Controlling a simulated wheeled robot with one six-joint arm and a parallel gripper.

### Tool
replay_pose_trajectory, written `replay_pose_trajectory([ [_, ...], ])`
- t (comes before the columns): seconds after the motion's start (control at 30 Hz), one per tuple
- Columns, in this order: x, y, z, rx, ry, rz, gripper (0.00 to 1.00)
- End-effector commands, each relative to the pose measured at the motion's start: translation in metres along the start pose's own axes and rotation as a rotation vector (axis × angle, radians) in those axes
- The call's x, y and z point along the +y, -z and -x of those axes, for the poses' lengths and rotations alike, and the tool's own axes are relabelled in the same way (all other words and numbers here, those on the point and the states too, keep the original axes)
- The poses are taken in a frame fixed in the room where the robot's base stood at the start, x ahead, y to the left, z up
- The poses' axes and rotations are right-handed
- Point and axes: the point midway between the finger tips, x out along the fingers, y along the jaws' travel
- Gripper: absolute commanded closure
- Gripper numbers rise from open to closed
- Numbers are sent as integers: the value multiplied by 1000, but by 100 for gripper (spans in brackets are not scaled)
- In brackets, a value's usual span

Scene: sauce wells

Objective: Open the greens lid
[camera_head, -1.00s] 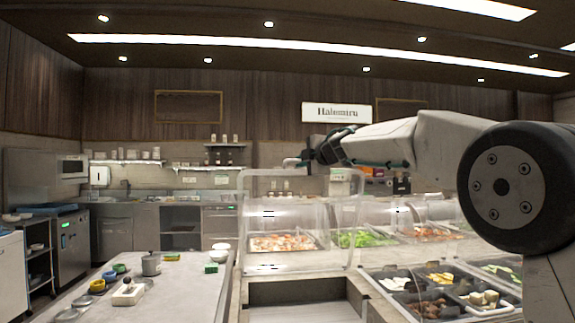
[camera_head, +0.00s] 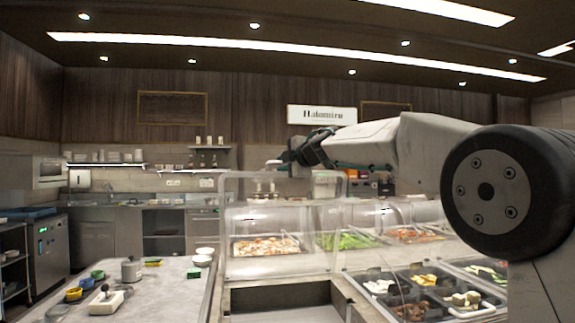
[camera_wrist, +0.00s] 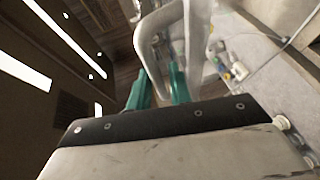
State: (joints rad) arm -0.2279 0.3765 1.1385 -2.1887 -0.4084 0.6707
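The clear lid (camera_head: 285,176) stands raised at the front of the food counter, its top edge higher than the neighbouring covers. The leafy greens (camera_head: 347,241) show in a tray behind and to the right of its panel. My gripper (camera_head: 292,158) is at the top of the lid beside its pale handle (camera_head: 272,163). The exact contact is partly hidden.
A tray of orange food (camera_head: 265,246) sits behind the clear panel. Dark wells with toppings (camera_head: 420,290) lie at the right front under my arm. A worktop (camera_head: 170,300) at left holds a pot (camera_head: 131,270) and small bowls.

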Motion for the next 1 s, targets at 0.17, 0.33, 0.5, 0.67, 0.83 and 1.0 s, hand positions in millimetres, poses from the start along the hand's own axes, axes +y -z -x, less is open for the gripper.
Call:
replay_pose_trajectory([
  [0.17,2,1,27,0,-2,0,80],
  [0.33,1,2,54,2,-1,1,80],
  [0.5,0,1,69,1,0,1,80],
  [0.67,0,1,72,2,0,1,80],
  [0.83,0,1,72,2,0,1,80],
  [1.0,0,1,71,2,0,3,80],
])
